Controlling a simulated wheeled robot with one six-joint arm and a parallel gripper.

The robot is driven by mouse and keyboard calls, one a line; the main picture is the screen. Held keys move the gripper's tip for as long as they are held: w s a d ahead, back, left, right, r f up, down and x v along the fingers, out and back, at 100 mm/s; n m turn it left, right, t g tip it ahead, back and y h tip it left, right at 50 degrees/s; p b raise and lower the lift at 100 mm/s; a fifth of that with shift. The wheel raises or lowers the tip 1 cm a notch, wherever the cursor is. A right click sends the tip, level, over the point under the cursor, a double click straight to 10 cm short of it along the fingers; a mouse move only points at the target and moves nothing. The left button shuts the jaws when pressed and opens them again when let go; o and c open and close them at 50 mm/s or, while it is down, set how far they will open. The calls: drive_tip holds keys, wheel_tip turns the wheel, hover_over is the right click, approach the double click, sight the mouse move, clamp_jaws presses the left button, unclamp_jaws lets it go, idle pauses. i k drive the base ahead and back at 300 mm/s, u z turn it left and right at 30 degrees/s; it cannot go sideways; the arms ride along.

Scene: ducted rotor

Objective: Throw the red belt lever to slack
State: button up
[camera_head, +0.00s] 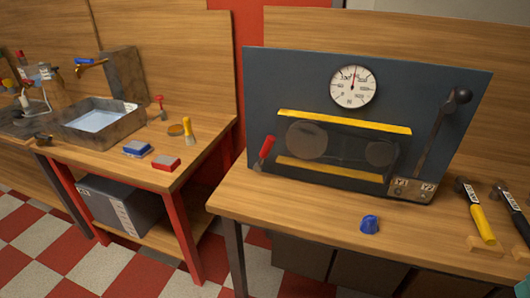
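The red belt lever (265,150) is at the lower left of a dark upright panel (270,85) on the right-hand wooden bench. Its red handle points up and leans slightly right, and its foot is near the bench top. Beside it, two round pulley shapes (306,140) show dimly behind a dark see-through cover between yellow bars (345,121). A round white dial (354,86) sits above, with its needle pointing about straight up. I see no lettering for slack by the red lever.
A long dark lever with a ball knob (462,96) rises at the panel's right, above a small labelled plate (411,189). A blue object (370,224) lies on the bench front. Hammers (476,212) lie at right. A second bench with a basin (98,122) stands left, across a gap.

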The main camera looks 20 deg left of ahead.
sight(271, 140)
drive_tip(key=z, duration=0.05)
drive_tip(key=i, duration=0.5)
drive_tip(key=u, duration=1.8)
